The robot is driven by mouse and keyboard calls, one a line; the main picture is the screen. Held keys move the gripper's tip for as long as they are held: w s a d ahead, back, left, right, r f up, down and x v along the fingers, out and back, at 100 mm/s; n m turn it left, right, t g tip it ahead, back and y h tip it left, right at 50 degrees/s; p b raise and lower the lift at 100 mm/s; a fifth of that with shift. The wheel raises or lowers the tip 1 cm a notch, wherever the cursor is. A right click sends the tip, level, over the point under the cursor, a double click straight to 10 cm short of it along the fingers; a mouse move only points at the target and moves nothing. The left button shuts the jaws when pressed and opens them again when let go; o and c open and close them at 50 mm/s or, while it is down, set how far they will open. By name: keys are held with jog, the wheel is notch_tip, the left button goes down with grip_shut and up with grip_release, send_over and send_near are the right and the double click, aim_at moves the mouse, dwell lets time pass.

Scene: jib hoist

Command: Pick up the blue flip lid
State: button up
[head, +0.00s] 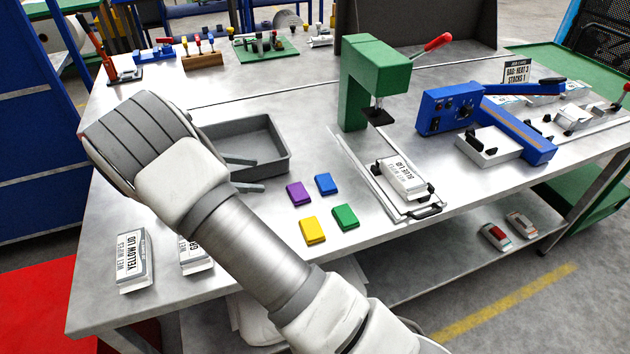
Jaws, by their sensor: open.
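The blue flip lid (326,184) lies flat on the metal table, a small blue rounded block. It is the back right one of a loose group of lids. A purple lid (299,194) lies close to its left, a green lid (345,217) is in front of it, and a yellow lid (312,230) is at the front left. My gripper (260,174) is left of the blue lid, its two grey fingers apart with nothing seen between them. The fingers show against the front of the grey tray, and their height above the table is hard to tell.
The grey open tray (285,158) stands behind my fingers. A green press (356,85) with a red handle stands behind the lids. A wipes pack (402,178) lies in a metal fixture to the right.

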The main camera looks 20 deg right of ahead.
aim_at(323, 182)
jog(key=shift+w+f, duration=0.1)
jog(key=shift+f, duration=0.05)
jog(key=b+x, duration=0.1)
jog(key=x, duration=1.6)
jog(key=shift+d+b, duration=0.1)
jog(key=shift+b, duration=0.2)
jog(key=c, duration=1.1)
